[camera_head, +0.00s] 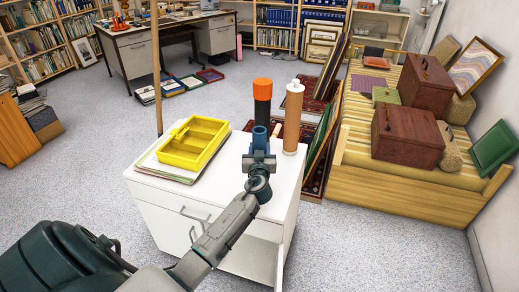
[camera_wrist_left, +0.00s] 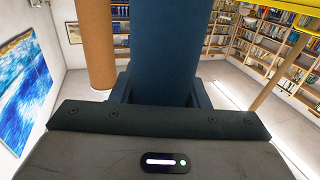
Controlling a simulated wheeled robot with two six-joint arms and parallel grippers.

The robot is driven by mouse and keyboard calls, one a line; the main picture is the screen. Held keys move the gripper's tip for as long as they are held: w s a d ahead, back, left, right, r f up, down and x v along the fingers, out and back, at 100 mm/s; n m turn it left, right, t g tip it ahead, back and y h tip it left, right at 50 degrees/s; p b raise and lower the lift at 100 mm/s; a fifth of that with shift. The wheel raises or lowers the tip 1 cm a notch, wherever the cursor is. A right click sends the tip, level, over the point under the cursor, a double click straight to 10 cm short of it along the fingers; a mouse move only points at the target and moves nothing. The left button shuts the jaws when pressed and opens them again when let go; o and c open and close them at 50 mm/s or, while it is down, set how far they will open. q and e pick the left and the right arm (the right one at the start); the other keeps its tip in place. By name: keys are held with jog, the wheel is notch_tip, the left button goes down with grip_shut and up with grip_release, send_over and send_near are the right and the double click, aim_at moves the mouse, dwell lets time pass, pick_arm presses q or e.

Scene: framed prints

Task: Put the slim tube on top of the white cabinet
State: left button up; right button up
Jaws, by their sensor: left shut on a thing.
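A dark tube with an orange cap (camera_head: 262,103) is upright over the white cabinet (camera_head: 225,192). My right gripper is out of view.
A yellow tray (camera_head: 194,143) lies on papers at the cabinet top's left. A thin wooden pole (camera_head: 156,65) rises behind it. A striped bench (camera_head: 405,185) with brown boxes (camera_head: 408,137) stands to the right.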

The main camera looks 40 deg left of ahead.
pick_arm(q)
jog(key=shift+f, duration=0.2)
jog(key=o, duration=1.1)
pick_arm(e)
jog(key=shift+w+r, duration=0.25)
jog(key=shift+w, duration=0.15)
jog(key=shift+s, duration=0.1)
pick_arm(q)
jog(key=b+v, duration=0.2)
jog(key=v, duration=1)
jog(key=s+d+f+m+g+h, duration=0.2)
jog(key=s+f, duration=0.3)
jog(key=f, duration=0.4)
jog(key=s+d+f+m+g+h, duration=0.2)
jog(key=s+f, duration=0.2)
jog(key=f, duration=0.5)
jog(key=s+d+f+m+g+h, duration=0.25)
jog(key=s+f, duration=0.25)
jog(key=f, duration=0.5)
jog(key=s+d+f+g+h, duration=0.1)
jog(key=s+f+g, duration=0.2)
jog(key=s+f, duration=0.7)
jog(key=s+d+f+m+g+h, duration=0.1)
jog(key=s+d+f+g+h, duration=0.1)
jog(key=s+f, duration=0.8)
jog(key=shift+s+g, duration=0.75)
jog(key=shift+s, duration=0.4)
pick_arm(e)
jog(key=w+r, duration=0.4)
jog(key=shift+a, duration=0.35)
